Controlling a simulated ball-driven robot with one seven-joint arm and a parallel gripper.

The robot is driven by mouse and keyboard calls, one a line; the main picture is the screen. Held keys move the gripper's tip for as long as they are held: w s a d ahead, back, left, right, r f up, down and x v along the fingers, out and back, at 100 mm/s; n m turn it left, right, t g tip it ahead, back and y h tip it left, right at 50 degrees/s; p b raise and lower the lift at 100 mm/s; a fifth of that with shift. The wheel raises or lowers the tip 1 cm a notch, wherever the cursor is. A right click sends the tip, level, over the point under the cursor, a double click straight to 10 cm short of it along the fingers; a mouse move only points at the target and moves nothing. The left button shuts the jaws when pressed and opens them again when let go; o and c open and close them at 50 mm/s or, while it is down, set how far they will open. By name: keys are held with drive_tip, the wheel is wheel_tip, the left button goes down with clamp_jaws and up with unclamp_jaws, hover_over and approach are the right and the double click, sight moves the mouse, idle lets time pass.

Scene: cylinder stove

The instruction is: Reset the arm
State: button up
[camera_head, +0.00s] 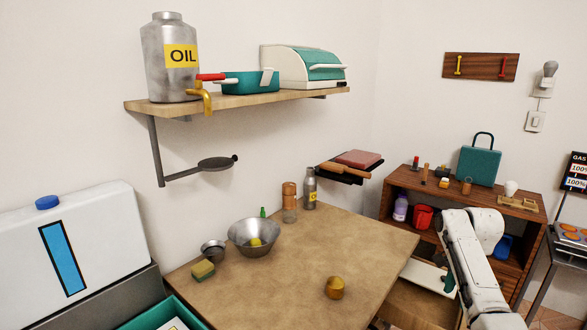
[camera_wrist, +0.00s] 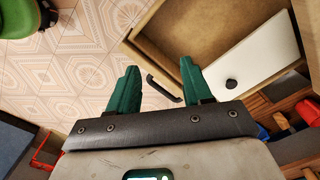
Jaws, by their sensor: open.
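My gripper (camera_wrist: 160,73) is at the middle of the wrist view, with its two green fingers spread apart and nothing between them. Below the fingers are the tiled floor and the black handle (camera_wrist: 164,91) of an open drawer (camera_wrist: 148,53). I cannot tell whether a finger touches the drawer. In the head view my white arm hangs at the lower right, right of the wooden table (camera_head: 300,270), and a green finger (camera_head: 449,284) shows beside it. The rest of the gripper is hidden there.
A white panel with a black knob (camera_wrist: 258,72) is at the drawer. A metal bowl (camera_head: 252,238), a sponge (camera_head: 203,270) and a yellow-brown round item (camera_head: 334,288) are on the table. A wooden shelf unit (camera_head: 388,205) stands close behind my arm. A wall shelf (camera_head: 240,99) holds an oil can (camera_head: 168,60).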

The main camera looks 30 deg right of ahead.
drive_tip(key=s+a+f+n+p, duration=0.1)
drive_tip(key=a+f+n, duration=0.45)
drive_tip(key=a, duration=0.75)
drive_tip(key=s+a+f+n+p, duration=0.1)
drive_tip(key=a+f+n, duration=0.4)
drive_tip(key=a, duration=0.7)
drive_tip(key=s+a+r+n, duration=0.1)
drive_tip(key=s+a+n, duration=0.4)
drive_tip(key=s, duration=0.5)
drive_tip(key=s+a+r+n+p, duration=0.1)
drive_tip(key=s+a+n, duration=0.3)
drive_tip(key=s+a, duration=0.4)
drive_tip(key=s, duration=0.3)
drive_tip(key=shift+a+r+n+t+p, duration=0.15)
drive_tip(key=shift+a+n+t+p, duration=0.15)
drive_tip(key=shift+a+n+t, duration=0.1)
drive_tip(key=shift+d, duration=0.1)
